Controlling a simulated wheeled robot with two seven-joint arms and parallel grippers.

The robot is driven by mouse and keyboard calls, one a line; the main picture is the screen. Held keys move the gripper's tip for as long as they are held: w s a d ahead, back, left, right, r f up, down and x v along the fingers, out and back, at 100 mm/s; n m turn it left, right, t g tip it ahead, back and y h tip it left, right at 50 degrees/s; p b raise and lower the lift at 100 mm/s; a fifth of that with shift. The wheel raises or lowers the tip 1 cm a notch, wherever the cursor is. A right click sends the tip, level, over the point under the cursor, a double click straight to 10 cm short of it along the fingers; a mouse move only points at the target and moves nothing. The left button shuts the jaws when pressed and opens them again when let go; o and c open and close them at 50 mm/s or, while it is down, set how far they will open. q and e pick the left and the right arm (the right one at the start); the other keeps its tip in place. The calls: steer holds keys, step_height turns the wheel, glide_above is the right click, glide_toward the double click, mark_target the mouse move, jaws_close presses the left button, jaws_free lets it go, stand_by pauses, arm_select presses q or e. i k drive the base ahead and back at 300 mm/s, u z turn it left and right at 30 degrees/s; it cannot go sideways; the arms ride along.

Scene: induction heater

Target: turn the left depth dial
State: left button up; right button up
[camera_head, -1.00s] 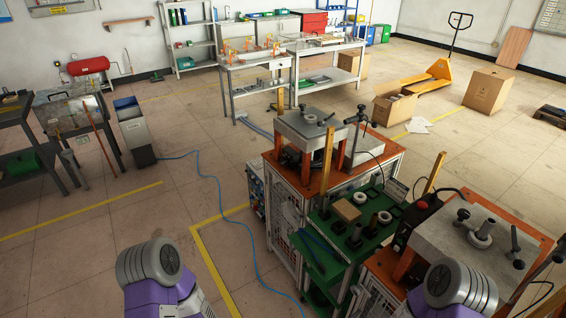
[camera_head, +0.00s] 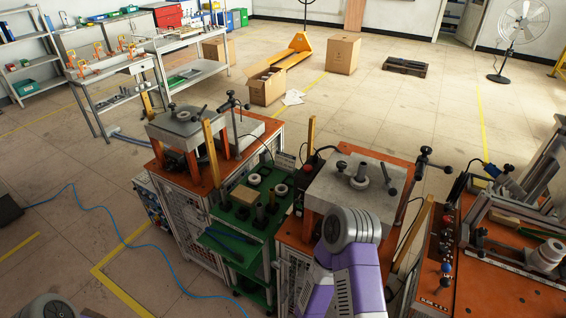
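I cannot make out for certain which part is the left depth dial. The left heater station (camera_head: 168,132) has a grey top plate with a small round grey fitting (camera_head: 183,116) and a dark lever on it. The right heater station (camera_head: 327,188) has a similar grey plate with a round grey fitting (camera_head: 358,182) and black-knobbed handles. My purple-and-grey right arm covers part of the right station's front. Only a grey piece of my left arm shows at the bottom left edge. Neither gripper is in view.
A green cart (camera_head: 232,214) with small parts stands between the stations. An orange-topped bench (camera_head: 490,285) with knobs and a metal frame is at the right. A blue hose (camera_head: 150,246) lies on the floor at the left. Cardboard boxes (camera_head: 343,54) stand farther back.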

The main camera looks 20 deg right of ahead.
mark_target(170, 167)
steer(key=u, duration=0.95)
steer(key=i, duration=5)
steer(key=z, duration=3.9)
